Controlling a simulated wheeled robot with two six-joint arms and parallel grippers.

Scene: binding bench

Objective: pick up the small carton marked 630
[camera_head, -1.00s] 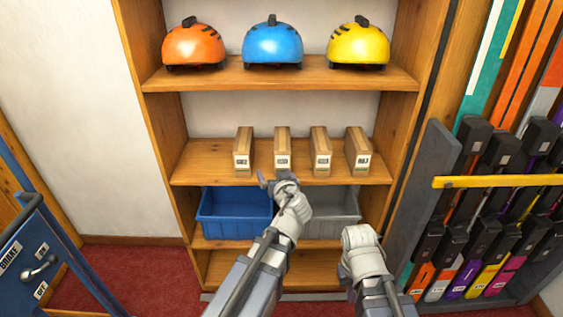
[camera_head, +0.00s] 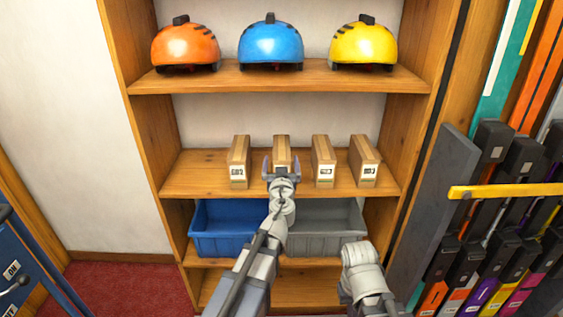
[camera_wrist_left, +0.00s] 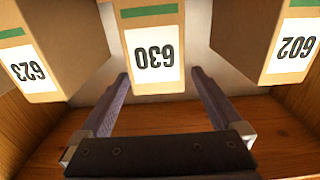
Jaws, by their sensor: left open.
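The small carton marked 630 (camera_head: 282,144) stands upright on the middle shelf, second from the left, partly hidden behind my left gripper (camera_head: 282,164). In the left wrist view its label (camera_wrist_left: 154,55) appears upside down, with a green stripe. My left gripper (camera_wrist_left: 160,76) is open and empty there, one finger toward each side of the carton. Its fingertips are close to the carton's front; I cannot tell whether they touch. My right arm shows low in the head view, but its gripper fingers are not visible.
Cartons marked 623 (camera_wrist_left: 30,70) and 602 (camera_wrist_left: 292,48) flank it with narrow gaps; another carton (camera_head: 364,160) stands at the right end. The shelf (camera_head: 200,180) has a blue bin (camera_head: 225,245) and a grey bin (camera_head: 325,240) below, and helmets (camera_head: 271,45) above.

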